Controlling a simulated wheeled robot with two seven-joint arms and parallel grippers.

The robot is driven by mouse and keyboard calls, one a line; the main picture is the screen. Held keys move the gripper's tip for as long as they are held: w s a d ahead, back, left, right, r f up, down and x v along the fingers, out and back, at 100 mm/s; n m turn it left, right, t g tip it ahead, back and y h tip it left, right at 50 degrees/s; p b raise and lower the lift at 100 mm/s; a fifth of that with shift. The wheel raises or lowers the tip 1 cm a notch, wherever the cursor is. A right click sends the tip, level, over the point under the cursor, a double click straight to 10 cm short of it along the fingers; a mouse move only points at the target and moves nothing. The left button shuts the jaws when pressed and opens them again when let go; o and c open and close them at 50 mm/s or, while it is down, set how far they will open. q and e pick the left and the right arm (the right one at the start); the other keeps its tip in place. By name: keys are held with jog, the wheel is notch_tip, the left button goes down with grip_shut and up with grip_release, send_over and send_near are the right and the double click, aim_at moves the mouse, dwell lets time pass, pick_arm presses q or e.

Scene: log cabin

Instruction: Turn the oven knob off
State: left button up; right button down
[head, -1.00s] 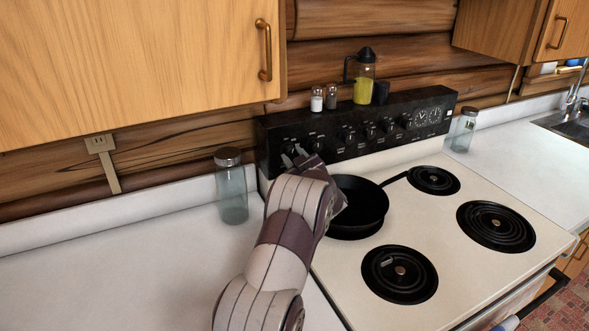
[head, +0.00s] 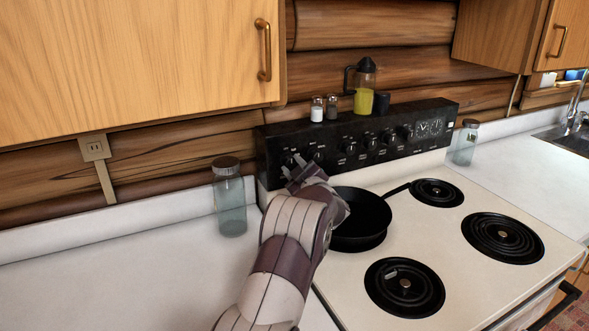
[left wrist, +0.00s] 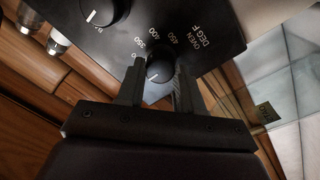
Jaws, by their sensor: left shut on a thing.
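The oven knob (left wrist: 158,70) is black and round with a white pointer mark, beside the words "OVEN DEG F" and temperature numbers, in the left wrist view. Its pointer is toward the lower left of that picture. My left gripper (left wrist: 158,88) has a finger on each side of the knob and is shut on it. In the head view, my left gripper (head: 300,170) is at the left end of the black control panel (head: 425,128) and partly hides the knob there. My right gripper is not in view.
A black pan (head: 362,218) sits on the stove just right of my gripper. A glass jar (head: 230,200) stands on the counter to its left. Shakers (head: 317,110) and a yellow-filled bottle (head: 364,95) stand on top of the panel. A wooden cabinet (head: 130,70) hangs above left.

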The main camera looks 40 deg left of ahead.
pick_arm(q)
jog(key=shift+r, duration=0.1)
jog(key=o, duration=1)
jog(key=shift+o, duration=0.2)
jog(key=b+v, duration=0.2)
jog(key=v, duration=1)
jog(key=shift+s+d, duration=0.15)
jog(key=shift+d, duration=0.1)
